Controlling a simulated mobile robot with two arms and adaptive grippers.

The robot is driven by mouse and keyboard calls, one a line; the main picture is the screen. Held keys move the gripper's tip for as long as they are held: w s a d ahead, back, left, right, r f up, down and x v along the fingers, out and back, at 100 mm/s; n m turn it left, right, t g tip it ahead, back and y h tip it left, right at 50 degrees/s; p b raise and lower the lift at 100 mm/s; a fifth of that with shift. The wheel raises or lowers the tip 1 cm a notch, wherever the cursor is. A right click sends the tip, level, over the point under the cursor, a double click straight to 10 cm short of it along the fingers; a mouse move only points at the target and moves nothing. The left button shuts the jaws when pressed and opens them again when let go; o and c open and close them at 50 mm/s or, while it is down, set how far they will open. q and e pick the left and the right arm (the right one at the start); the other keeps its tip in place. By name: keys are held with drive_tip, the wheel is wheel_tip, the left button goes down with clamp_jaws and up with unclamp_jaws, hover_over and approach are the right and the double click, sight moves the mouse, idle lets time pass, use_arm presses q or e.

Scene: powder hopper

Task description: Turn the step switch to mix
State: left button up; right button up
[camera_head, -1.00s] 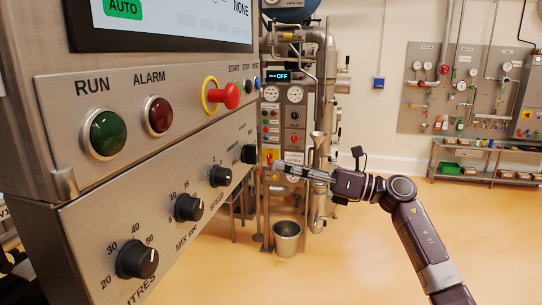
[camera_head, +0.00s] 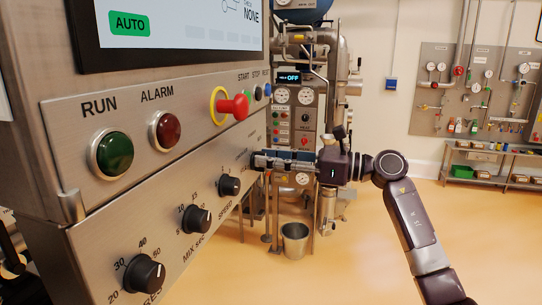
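The control panel's lower row of black knobs runs along its sloped face. The knob above the SPEED label (camera_head: 229,186) is the farthest one I see clearly. The step switch, a black knob at the panel's far right end, is now largely or wholly hidden by my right gripper. My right gripper (camera_head: 258,160) points left, with its fingertips at that end of the panel. I cannot tell whether the fingers touch or grip the switch, or how far apart they are. My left gripper does not show.
A red emergency stop button (camera_head: 234,106) with a yellow collar sticks out above the knobs. Green RUN (camera_head: 114,153) and red ALARM (camera_head: 165,131) lamps are to its left. A metal bucket (camera_head: 295,238) stands on the floor behind. The floor at right is open.

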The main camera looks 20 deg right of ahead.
clamp_jaws()
drive_tip(key=shift+m, duration=0.3)
drive_tip(key=shift+w+d+f+m+p, duration=0.1)
drive_tip(key=shift+w+d+m+p, duration=0.1)
drive_tip(key=shift+m+p, duration=1.4)
drive_tip(key=shift+w+d+f+m+p, duration=0.15)
drive_tip(key=shift+m+p, duration=0.5)
drive_tip(key=shift+m, duration=1.75)
drive_tip(key=shift+r, duration=0.1)
drive_tip(key=shift+a, duration=0.1)
